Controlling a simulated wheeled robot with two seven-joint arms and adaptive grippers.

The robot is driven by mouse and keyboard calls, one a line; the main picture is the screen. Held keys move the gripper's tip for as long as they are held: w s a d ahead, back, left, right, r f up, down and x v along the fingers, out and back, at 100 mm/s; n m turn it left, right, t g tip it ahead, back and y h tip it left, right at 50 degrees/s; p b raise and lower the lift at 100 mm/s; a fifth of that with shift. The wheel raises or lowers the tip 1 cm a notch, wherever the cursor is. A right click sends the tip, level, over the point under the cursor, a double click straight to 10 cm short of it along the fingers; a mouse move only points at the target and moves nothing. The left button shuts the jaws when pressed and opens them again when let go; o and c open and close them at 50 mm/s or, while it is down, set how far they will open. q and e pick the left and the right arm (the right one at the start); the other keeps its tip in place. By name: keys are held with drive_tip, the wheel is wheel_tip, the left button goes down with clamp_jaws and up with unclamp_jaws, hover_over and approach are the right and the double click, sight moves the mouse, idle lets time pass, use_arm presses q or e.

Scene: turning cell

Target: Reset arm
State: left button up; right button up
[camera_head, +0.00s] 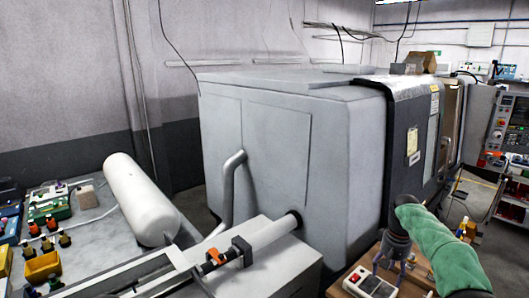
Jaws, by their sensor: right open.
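My right arm, in a green sleeve, comes in from the lower right of the head view. My right gripper (393,260) is at its end, dark and small, pointing down over a wooden table (416,281). Its fingers are apart and I see nothing held between them. My left arm and left gripper are not in view.
A white box with a red button (370,283) sits on the wooden table near my right gripper. A large grey turning machine (280,140) stands behind. On the left, a bench (95,240) carries a white cylinder (140,198), a yellow bin (42,266) and several small items.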

drive_tip(key=s+a+f+y, duration=0.1)
drive_tip(key=s+a+f, duration=0.2)
drive_tip(key=a+f, duration=0.5)
drive_tip(key=s+a+f+n+y, duration=0.1)
drive_tip(key=s+a+f, duration=0.25)
drive_tip(key=f, duration=0.85)
drive_tip(key=s+a+f+y, duration=0.1)
drive_tip(key=s+a+f, duration=0.1)
drive_tip(key=a+f, duration=0.65)
drive_tip(key=s+a+f, duration=0.3)
drive_tip(key=s, duration=0.6)
drive_tip(key=s+a+f+m+y, duration=0.1)
drive_tip(key=s+a+f, duration=0.2)
drive_tip(key=s, duration=0.5)
drive_tip(key=s+a+f, duration=0.3)
drive_tip(key=s+f, duration=0.1)
drive_tip(key=s, duration=0.5)
use_arm(q)
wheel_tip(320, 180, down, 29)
drive_tip(key=b, duration=2.9)
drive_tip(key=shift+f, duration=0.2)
use_arm(e)
wheel_tip(320, 180, down, 29)
drive_tip(key=shift+w+d+r, duration=0.15)
drive_tip(key=shift+w, duration=0.1)
